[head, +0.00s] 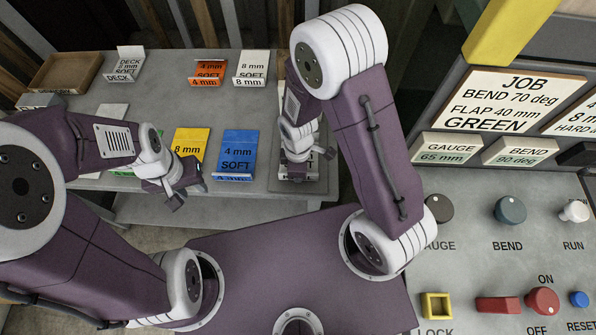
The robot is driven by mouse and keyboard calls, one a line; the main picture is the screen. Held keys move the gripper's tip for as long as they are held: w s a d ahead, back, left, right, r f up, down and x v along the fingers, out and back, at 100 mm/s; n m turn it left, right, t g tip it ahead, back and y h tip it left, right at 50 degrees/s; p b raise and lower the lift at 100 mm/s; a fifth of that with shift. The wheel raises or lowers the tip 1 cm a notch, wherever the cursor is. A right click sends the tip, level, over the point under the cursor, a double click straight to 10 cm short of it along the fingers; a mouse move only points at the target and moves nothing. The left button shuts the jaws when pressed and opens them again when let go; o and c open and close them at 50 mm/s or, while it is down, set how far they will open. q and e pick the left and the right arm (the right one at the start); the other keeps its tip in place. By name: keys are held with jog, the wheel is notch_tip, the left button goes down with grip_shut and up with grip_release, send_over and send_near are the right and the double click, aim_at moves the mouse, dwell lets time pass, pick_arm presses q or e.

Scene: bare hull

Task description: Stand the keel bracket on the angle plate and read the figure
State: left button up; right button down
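No piece in the head view carries a readable "keel" label, so I cannot tell which is the keel bracket. Bent, labelled pieces stand on the grey bench: a white one marked DECK 8 mm SOFT (126,66), an orange 4 mm (208,70), a white 8 mm SOFT (253,65), a yellow 8 mm (190,143) and a blue 4 mm SOFT (238,150). My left gripper (186,197) hangs over the bench's front edge with its fingers apart, and nothing shows between them. My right gripper (297,172) points down over a labelled, mostly hidden item on a grey pad; its fingertips are unclear. The angle plate is not identifiable.
A wooden tray (60,72) sits at the bench's back left. At right, a console has GAUGE 65 mm (449,149) and BEND 90 deg (519,151) displays, knobs and switches. A job card (514,100) reads BEND 70 deg, FLAP 40 mm, GREEN. The bench middle has bare patches.

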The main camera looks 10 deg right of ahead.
jog(key=c, duration=0.9)
grip_release()
jog(key=shift+c, duration=0.2)
jog(key=shift+r, duration=0.15)
notch_tip(320, 180, up, 5)
jog(key=p, duration=0.5)
